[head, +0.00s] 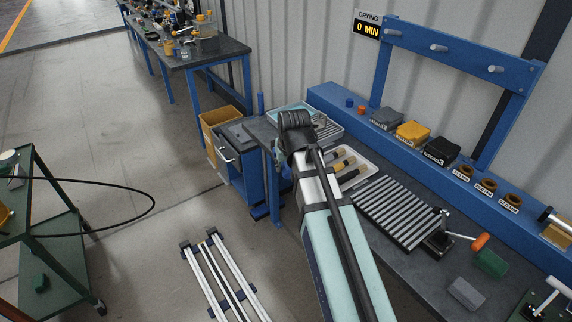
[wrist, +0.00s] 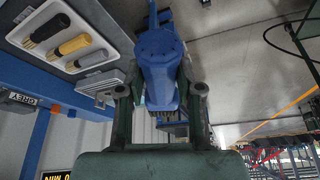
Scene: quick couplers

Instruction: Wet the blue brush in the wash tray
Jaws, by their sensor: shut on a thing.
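My gripper (wrist: 163,95) is shut on the blue brush (wrist: 160,65), whose thick blue body sits between the two fingers in the wrist view. A light-blue tray (head: 334,132), which looks like the wash tray, lies on the bench at the far end, partly hidden behind my wrist. I cannot tell whether the brush touches anything, nor whether it is wet.
A white tray (head: 371,169) with several brushes lies beside my arm; it also shows in the wrist view (wrist: 108,48). A ribbed rack (head: 400,210) is nearer. Grey, yellow (head: 412,132) and black boxes line the blue ledge. A sign (head: 367,28) reads 0 MIN.

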